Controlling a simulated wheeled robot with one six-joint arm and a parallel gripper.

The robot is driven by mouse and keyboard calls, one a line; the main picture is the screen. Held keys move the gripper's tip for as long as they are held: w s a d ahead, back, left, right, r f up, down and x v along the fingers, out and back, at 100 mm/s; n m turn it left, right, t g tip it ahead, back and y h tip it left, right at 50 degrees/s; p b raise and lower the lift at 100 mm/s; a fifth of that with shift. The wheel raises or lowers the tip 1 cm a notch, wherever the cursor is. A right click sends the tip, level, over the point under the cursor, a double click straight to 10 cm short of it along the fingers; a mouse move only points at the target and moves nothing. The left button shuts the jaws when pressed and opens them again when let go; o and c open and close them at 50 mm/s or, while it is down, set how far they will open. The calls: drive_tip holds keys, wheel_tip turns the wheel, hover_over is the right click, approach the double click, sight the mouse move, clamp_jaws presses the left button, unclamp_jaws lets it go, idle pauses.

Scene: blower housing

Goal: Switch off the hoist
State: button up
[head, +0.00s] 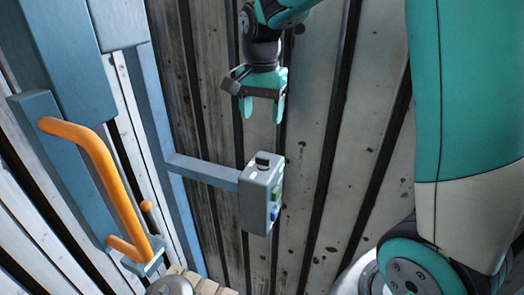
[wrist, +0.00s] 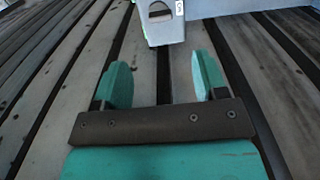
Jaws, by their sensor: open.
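A grey control box (head: 259,196) sits at the end of a blue-grey horizontal bar in the middle of the head view. It has a black switch (head: 263,160) on its top and green and blue buttons on its right face. My gripper (head: 262,112) is open and empty, pointing down above the box and apart from it. In the wrist view, my gripper's two green fingers (wrist: 162,78) are spread. The box (wrist: 161,29) shows beyond them at the top, with the dark switch (wrist: 159,13) in its upper face.
A blue-grey frame (head: 150,110) stands at the left, with an orange handle (head: 100,165) on it. A rounded grey metal part (head: 170,286) is at the bottom edge. Wooden planks lie behind. The space right of the box is clear up to my arm.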

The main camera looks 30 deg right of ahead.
sight(262, 158)
wheel_tip(262, 158, down, 12)
drive_tip(key=shift+f+p, duration=0.1)
drive_tip(key=shift+p, duration=1)
drive_tip(key=shift+c, duration=0.5)
drive_tip(key=c, duration=0.8)
